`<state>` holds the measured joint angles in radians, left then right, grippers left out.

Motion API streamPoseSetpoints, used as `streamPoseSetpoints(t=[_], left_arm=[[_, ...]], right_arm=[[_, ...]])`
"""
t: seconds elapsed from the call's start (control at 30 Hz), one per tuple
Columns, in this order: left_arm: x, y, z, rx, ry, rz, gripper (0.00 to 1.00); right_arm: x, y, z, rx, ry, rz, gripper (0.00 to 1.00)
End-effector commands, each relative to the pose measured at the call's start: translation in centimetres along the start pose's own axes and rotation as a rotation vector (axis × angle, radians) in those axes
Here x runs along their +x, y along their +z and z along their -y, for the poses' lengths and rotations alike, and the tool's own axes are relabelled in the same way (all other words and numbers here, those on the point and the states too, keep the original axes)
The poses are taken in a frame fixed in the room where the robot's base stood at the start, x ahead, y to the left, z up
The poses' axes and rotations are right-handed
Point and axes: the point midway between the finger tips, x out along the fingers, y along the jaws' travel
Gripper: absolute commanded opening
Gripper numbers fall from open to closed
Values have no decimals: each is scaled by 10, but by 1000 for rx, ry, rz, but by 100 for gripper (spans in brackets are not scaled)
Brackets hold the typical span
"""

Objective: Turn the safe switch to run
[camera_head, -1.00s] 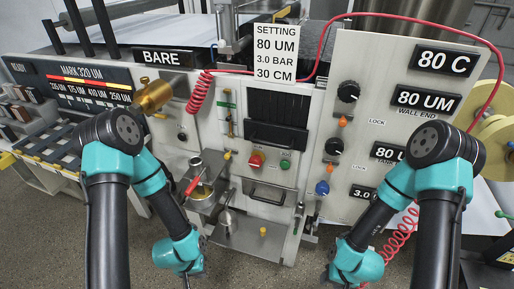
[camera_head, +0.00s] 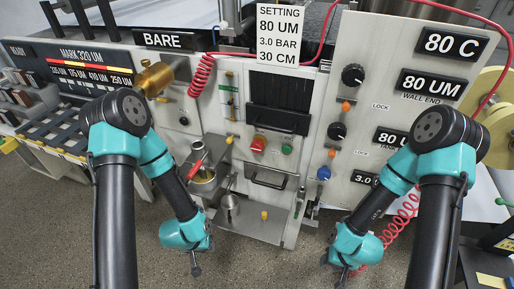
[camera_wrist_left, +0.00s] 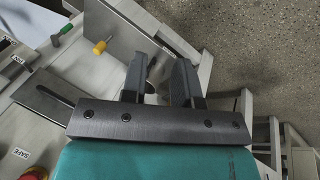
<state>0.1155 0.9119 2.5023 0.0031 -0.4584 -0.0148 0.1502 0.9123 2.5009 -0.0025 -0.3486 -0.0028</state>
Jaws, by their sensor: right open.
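A small SAFE label (camera_wrist_left: 22,154) shows at the lower left of the left wrist view. A red-and-yellow knob (camera_wrist_left: 35,173) is cut off at the frame edge near it. In the head view a red knob (camera_head: 258,144) on a yellow base sits on the central machine panel, left of a green button (camera_head: 287,149). I cannot tell which control is the safe switch. My left gripper (camera_head: 195,268) hangs below the lower shelf, apart from the controls; its fingers (camera_wrist_left: 160,72) are spread and empty in the wrist view. My right gripper (camera_head: 342,278) is open at the lower right, over the floor.
The lower shelf (camera_head: 240,230) holds a metal cup (camera_head: 230,206) and a yellow knob (camera_head: 264,215). A red-handled pot (camera_head: 202,182) stands near my left forearm. A grey handle (camera_head: 268,181) protrudes from the panel. A red coiled hose (camera_head: 396,225) hangs behind my right arm. Bare floor (camera_head: 270,268) lies between my grippers.

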Motion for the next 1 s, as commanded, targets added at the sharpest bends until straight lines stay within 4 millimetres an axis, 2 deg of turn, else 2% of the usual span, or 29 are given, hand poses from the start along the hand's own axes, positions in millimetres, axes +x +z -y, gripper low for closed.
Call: streamPoseSetpoints(t=[0.03, 0.27, 0.5, 0.7, 0.8, 1.0], left_arm=[[0, -10, -7, 22, 2, -49, 33], [-13, -68, -51, 145, 21, -377, 55], [-48, -119, -108, 266, 60, -740, 78], [-91, -145, -158, 348, 106, -1043, 78], [-113, -150, -178, 375, 130, -1172, 78], [-136, -153, -197, 397, 153, -1308, 78]], right_arm=[[0, 0, 0, 0, 0, 0, 43], [0, 0, 0, 0, 0, 0, 43], [0, 0, 0, 0, 0, 0, 43], [0, 0, 0, 0, 0, 0, 43], [0, 0, 0, 0, 0, 0, 43], [0, 0, 0, 0, 0, 0, 43]])
